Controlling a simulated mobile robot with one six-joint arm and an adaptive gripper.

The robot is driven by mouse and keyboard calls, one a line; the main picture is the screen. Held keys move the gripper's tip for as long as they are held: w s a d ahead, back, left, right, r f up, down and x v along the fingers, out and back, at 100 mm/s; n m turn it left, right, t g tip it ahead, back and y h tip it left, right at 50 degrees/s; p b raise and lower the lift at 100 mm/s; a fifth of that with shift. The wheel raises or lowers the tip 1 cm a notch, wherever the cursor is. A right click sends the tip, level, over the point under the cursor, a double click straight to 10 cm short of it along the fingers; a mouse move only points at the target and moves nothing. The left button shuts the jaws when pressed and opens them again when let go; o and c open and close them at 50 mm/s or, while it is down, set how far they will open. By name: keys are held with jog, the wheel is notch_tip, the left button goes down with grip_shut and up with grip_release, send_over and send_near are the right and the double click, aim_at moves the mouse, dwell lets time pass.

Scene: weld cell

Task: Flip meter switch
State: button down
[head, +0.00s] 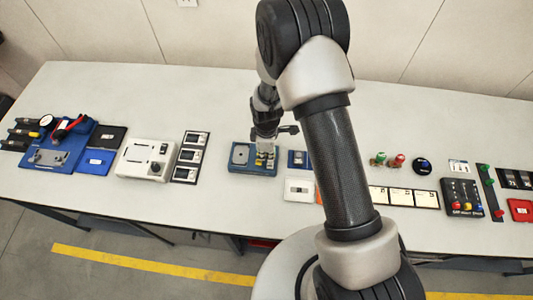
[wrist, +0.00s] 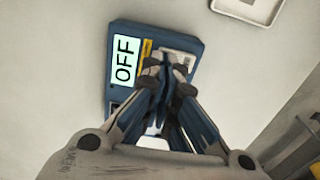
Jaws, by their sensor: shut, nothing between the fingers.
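In the wrist view the meter is a blue box (wrist: 190,45) lying on the pale bench. Its bright screen (wrist: 124,63) reads OFF, turned sideways. A yellow label and a grey panel show beside the screen. My gripper (wrist: 166,72) is shut and empty, with its fingertips over the panel side of the box. The fingers hide part of that panel, and I cannot see the switch clearly or tell contact. In the head view my gripper (head: 265,143) points down at the middle of the bench, by a blue tray-like unit (head: 235,169).
A small blue-framed unit (head: 298,158) and a white box (head: 299,188) stand to the right of the gripper. The bench (head: 150,92) behind is clear.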

jog(key=shift+f, duration=0.3)
jog(key=shift+r, duration=0.1)
jog(key=shift+s+a+r, duration=0.15)
jog(key=shift+s+r, duration=0.15)
jog(key=shift+s, duration=0.4)
jog(key=shift+w+r+p, duration=0.1)
jog(key=shift+r+p, duration=0.3)
jog(key=shift+r, duration=0.05)
notch_tip(320, 180, up, 13)
jog(key=w+p, duration=0.1)
jog(key=p, duration=0.1)
jog(key=shift+w+d+p, duration=0.2)
jog(key=shift+w+p, duration=0.1)
jog(key=shift+w, duration=0.05)
